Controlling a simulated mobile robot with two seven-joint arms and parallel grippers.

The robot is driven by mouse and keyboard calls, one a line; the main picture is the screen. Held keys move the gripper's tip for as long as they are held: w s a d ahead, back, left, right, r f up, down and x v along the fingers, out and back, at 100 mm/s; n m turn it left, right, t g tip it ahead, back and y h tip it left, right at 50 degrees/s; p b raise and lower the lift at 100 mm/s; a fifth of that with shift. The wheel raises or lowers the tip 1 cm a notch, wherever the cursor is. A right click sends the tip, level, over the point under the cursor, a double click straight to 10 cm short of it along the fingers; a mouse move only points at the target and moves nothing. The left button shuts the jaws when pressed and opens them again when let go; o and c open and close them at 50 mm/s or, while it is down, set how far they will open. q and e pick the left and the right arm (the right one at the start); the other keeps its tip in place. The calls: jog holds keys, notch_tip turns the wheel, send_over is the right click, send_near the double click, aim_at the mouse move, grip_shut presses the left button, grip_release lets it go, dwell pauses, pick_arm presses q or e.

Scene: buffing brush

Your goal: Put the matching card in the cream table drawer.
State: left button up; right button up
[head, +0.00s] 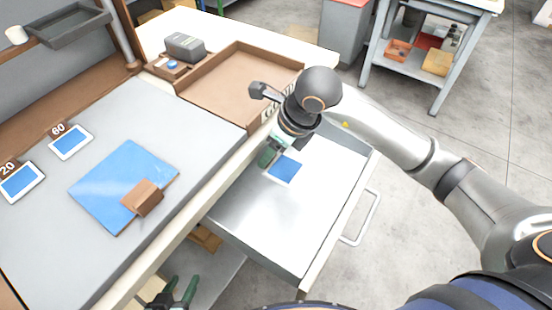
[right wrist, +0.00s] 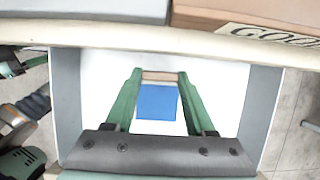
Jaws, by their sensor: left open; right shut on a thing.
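The cream table's drawer (head: 258,222) is pulled out, with a pale metal floor. My right gripper (head: 269,157) is inside the drawer area, shut on the brown tab of a blue card (head: 284,169). In the right wrist view, the tab lies between the green fingertips (right wrist: 160,76) and the blue face (right wrist: 157,103) is over the drawer floor. Whether the card touches the floor is unclear, and its number is hidden. Cards marked 20 (head: 21,182) and 60 (head: 71,142) lie on the grey bench top. My left gripper (head: 174,291) is open and empty at the lower left.
A blue sheet (head: 112,178) with a brown block (head: 142,197) lies on the bench. A brown tray (head: 228,72) and a grey device (head: 185,46) stand behind the drawer. The drawer walls surround my right gripper; the drawer front carries a handle (head: 362,218).

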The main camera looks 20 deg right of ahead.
aim_at(277, 158)
jog(key=w+d+f, duration=0.1)
jog(key=f, duration=0.1)
jog(key=w+f, duration=0.2)
jog(key=w+d+f, duration=0.1)
jog(key=f, duration=0.1)
jog(key=shift+w+d+b, duration=0.3)
jog(key=shift+b, duration=0.1)
jog(key=shift+w+f, duration=0.1)
jog(key=shift+f, duration=1.5)
jog(key=shift+f, duration=0.2)
jog(key=o, duration=1.3)
jog(key=shift+r, duration=0.1)
jog(key=p+v, duration=0.1)
jog(key=v, duration=1.1)
jog(key=shift+r, duration=0.15)
